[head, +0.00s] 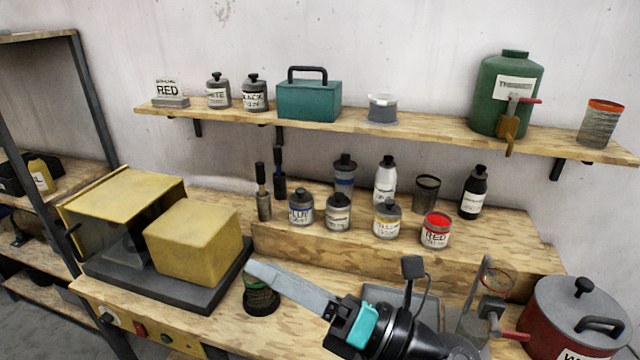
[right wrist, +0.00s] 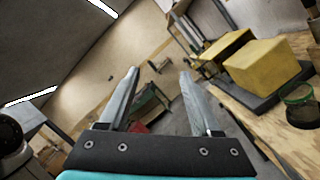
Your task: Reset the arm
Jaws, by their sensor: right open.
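My right gripper (head: 290,286) reaches in from the bottom right of the head view, above the front of the wooden workbench (head: 215,320). Its long grey fingers point left. In the right wrist view the two fingers of the right gripper (right wrist: 160,88) stand apart with nothing between them. A dark cup with a green inside (head: 261,297) stands on the bench just behind and below the fingertips in the head view, and it also shows at the right of the right wrist view (right wrist: 300,104). My left gripper is not in view.
A yellow machine (head: 195,240) on a dark base stands at the left of the bench. Several paint cans, including an open red one (head: 436,230), stand on a raised step. A wall shelf (head: 350,125) holds a teal toolbox (head: 309,100) and green tank (head: 500,90). A red pot (head: 565,320) stands at right.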

